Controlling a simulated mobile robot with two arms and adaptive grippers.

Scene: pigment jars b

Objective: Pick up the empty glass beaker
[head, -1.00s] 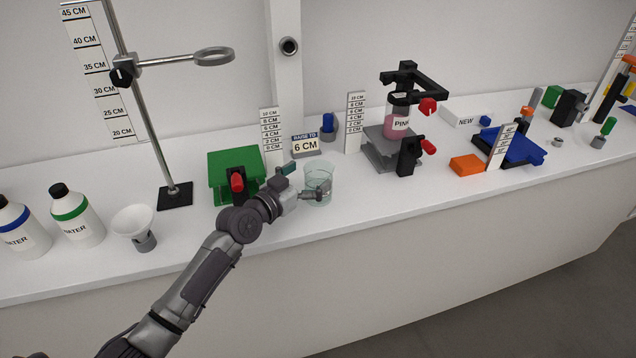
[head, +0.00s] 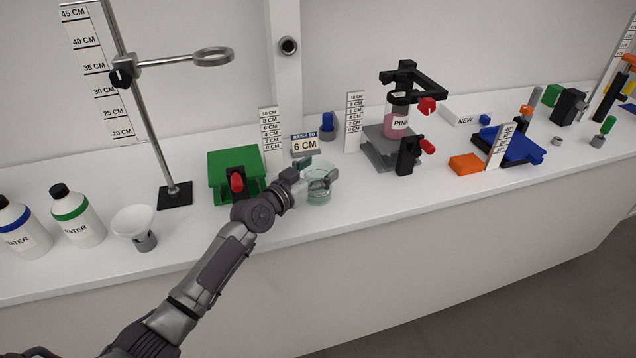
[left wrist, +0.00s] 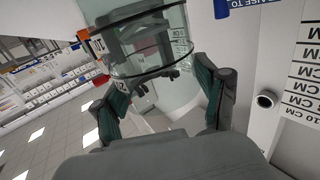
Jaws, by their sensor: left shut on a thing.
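The glass beaker (head: 319,194) is clear with a faint teal tint and stands upright on the white bench in the head view. My left gripper (head: 318,175) is shut on the beaker near its upper part, with its fingers on either side of the glass. In the left wrist view, the beaker (left wrist: 150,45) shows large and see-through between the green-padded fingers of the gripper (left wrist: 165,95). Whether its base touches the bench is hard to tell. My right gripper is not in view.
A green lab jack (head: 235,168) with a red knob stands just left of the beaker. A grey jack (head: 388,150) bearing a pink jar (head: 396,122) stands to the right. The bench front near the beaker is clear.

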